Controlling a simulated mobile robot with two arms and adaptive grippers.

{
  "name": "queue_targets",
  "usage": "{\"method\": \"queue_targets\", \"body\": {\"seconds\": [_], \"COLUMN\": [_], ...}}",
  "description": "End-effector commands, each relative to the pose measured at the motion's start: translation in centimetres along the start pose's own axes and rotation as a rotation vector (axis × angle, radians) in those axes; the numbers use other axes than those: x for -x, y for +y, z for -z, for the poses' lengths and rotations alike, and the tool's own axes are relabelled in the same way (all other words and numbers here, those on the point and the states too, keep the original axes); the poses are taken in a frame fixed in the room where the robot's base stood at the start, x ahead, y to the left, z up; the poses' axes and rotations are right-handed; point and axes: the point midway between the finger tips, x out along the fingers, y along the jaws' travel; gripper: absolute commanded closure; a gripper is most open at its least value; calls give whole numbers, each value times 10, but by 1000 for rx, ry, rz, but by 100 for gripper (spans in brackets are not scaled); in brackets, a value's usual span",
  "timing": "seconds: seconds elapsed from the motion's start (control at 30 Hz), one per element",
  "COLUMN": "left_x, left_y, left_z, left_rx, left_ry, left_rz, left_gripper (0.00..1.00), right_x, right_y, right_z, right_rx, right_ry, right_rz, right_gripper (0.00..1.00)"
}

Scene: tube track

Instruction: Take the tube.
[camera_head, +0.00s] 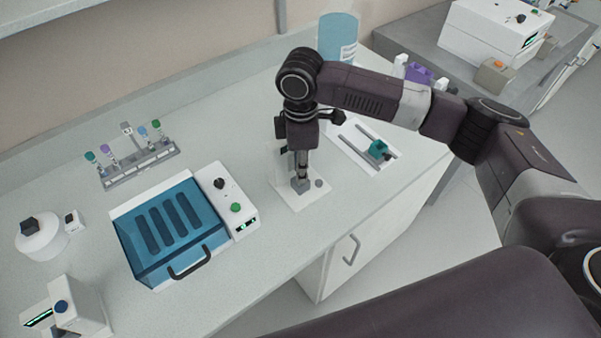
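Several tubes with green, purple and blue caps (156,125) stand upright in a grey rack (142,168) at the back left of the bench. My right gripper (301,184) points straight down over a small white plate (313,199) right of the blue-lidded box. It is far to the right of the rack. Its fingers look close together and low over the plate. A small grey block shows at their tips. I cannot tell whether they hold it or a tube. My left gripper is not in view.
A blue-lidded box (125,245) with a handle and control panel fills the middle left. A white tray with a teal block (378,148) lies right of my gripper. A blue cylinder (338,32) stands behind. Small devices stand at the front left.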

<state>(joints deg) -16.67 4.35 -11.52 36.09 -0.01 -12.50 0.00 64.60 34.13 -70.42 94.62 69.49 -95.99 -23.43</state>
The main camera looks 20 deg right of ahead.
Motion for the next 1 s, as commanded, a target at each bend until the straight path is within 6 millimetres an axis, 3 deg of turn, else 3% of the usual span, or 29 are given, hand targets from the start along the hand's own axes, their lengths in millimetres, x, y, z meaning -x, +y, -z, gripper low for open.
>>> {"method": "queue_targets", "body": {"seconds": [0.13,0.33,0.77,1.0], "left_x": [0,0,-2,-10], "left_y": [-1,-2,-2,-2], "left_z": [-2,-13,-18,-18], "left_rx": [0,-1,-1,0], "left_ry": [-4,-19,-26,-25], "left_rz": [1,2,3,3], "left_gripper": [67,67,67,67], "right_x": [0,0,6,39], "right_y": [0,0,1,2], "right_z": [0,0,0,1], "right_rx": [0,0,0,1], "right_ry": [0,0,1,2], "right_rz": [0,0,-3,-5], "right_gripper": [80,100,100,100]}}
